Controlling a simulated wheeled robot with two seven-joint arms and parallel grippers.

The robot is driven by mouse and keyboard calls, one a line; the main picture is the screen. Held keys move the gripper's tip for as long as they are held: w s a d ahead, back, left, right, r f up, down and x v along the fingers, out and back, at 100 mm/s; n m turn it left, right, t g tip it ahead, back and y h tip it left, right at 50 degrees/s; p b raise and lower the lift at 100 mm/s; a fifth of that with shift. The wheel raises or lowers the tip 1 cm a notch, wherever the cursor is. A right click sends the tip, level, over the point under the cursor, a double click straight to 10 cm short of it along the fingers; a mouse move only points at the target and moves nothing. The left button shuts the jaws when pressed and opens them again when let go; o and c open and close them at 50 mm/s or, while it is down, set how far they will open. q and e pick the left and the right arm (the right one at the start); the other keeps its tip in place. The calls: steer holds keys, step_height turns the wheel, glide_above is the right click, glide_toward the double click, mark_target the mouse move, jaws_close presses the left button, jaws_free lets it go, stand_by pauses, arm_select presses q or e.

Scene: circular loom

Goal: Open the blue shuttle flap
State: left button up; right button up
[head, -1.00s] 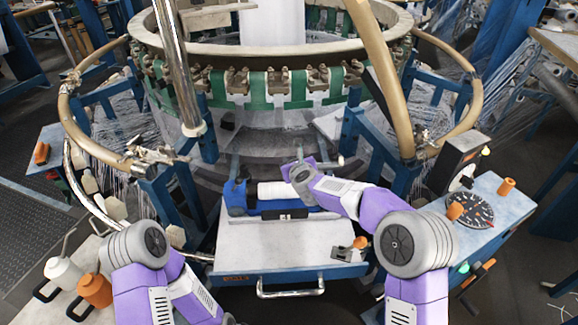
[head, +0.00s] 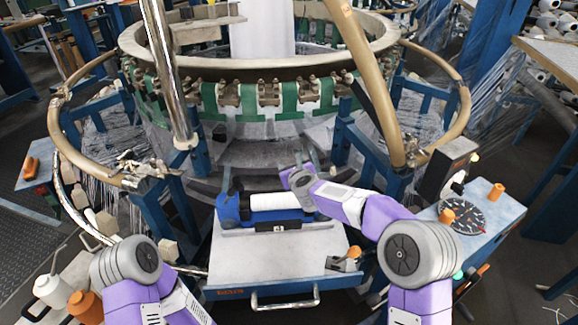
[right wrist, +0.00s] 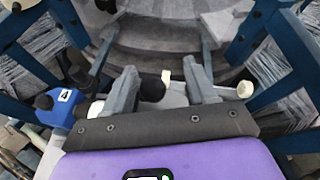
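The blue shuttle (head: 229,208) lies across the back of the pale tray in the head view, with a white roll (head: 275,201) in it. A blue end marked 4 (right wrist: 58,112) shows at the left in the right wrist view. My right gripper (head: 299,180) is at the shuttle's right end. In the wrist view its two grey fingers (right wrist: 162,88) are apart, with a dark rounded knob (right wrist: 152,89) between them; contact cannot be told. The flap cannot be made out clearly. My left gripper is out of view; only its arm shows at lower left.
The pale tray (head: 262,262) has a metal handle (head: 285,302) in front and a small metal part with an orange knob at its right. The loom ring (head: 260,70) stands behind, with blue posts either side. A dial panel (head: 497,222) stands at right, bottles (head: 55,290) at left.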

steer(key=shift+d+f, duration=0.35)
steer(key=shift+f, duration=0.2)
steer(key=shift+a+r+v, duration=0.1)
steer(key=shift+v, duration=1.2)
steer(key=shift+a+r+v, duration=0.1)
steer(key=shift+v, duration=1.15)
steer(key=shift+a+r+v, duration=0.1)
steer(key=shift+a+v, duration=0.05)
steer(key=shift+v, duration=1.15)
steer(key=shift+w, duration=0.1)
